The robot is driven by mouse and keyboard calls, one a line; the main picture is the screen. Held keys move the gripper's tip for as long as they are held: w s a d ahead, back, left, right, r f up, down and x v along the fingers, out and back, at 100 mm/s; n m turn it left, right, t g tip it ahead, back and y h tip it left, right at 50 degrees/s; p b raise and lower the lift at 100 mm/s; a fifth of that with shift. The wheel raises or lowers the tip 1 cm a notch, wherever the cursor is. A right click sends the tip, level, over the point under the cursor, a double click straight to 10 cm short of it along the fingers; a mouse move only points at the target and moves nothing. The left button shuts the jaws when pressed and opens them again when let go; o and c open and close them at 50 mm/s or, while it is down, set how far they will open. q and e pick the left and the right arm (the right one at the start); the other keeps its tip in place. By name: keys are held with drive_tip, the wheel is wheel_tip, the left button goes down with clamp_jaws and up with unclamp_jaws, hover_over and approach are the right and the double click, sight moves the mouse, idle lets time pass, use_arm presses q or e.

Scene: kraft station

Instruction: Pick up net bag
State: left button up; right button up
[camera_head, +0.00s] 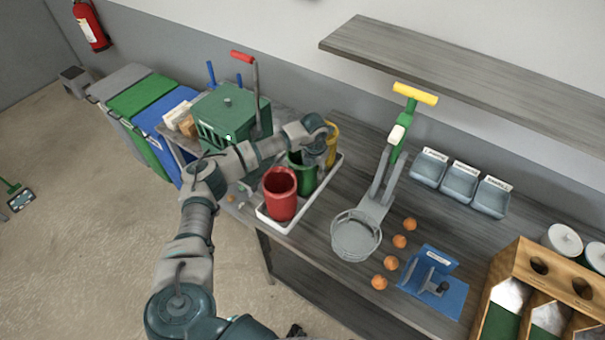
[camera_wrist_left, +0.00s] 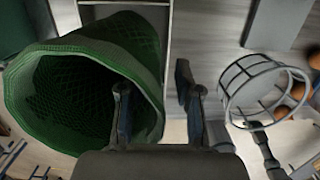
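Three open-topped bags stand on a white tray (camera_head: 270,222): a red one (camera_head: 281,195), a green one (camera_head: 303,175) and a yellow one (camera_head: 333,140). In the left wrist view the green net bag (camera_wrist_left: 85,95) fills the left side, its wide mouth and mesh inside showing. My left gripper (camera_head: 318,152) is over the green bag and partly hides it. Its fingers (camera_wrist_left: 155,100) are apart. One overlaps the bag's mouth and the other is outside, with the near rim seen between them; contact cannot be told. My right gripper is not in view.
A grey round basket (camera_head: 355,236) on a stand with a yellow-topped post is right of the tray. Several oranges (camera_head: 400,241), a blue fixture (camera_head: 434,282) and a wooden rack (camera_head: 535,295) lie further right. A green box (camera_head: 228,115) is behind my left arm. A shelf (camera_head: 470,75) overhangs the back.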

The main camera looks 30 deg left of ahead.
use_arm(q)
drive_tip(key=shift+d, duration=0.1)
clamp_jaws()
drive_tip(key=shift+r, duration=0.1)
